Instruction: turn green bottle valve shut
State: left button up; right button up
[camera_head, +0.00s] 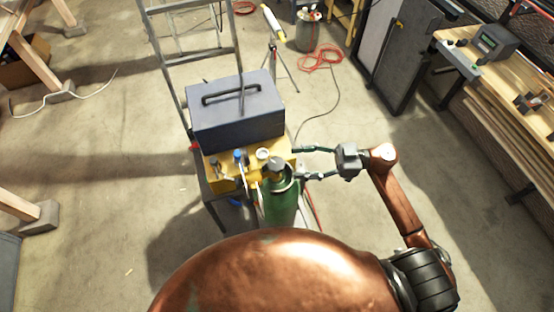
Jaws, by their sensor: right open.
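The green bottle (281,205) stands upright in the middle of the head view, in front of a yellow box. A grey cap or valve (276,164) shows at its top; its exact form is too small to tell. My right gripper (299,163) comes in from the right and is open. Its two fingers point left, one toward the yellow box's right edge and one just right of the bottle's top. Nothing shows between them, and I cannot tell whether either finger touches the valve. My left gripper is not in view.
The yellow box (224,181) with small gauges and fittings supports a dark grey handled case (236,113). A stepladder (190,52) stands behind. A workbench (514,70) is at the right. A red hose (322,57) lies on the floor behind. Floor to the left is mostly clear.

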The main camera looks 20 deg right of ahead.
aim_at(276, 163)
jog(key=p+x, duration=0.1)
jog(key=x, duration=0.6)
jog(key=shift+a, duration=0.3)
jog(key=shift+c, duration=0.2)
jog(key=c, duration=1.1)
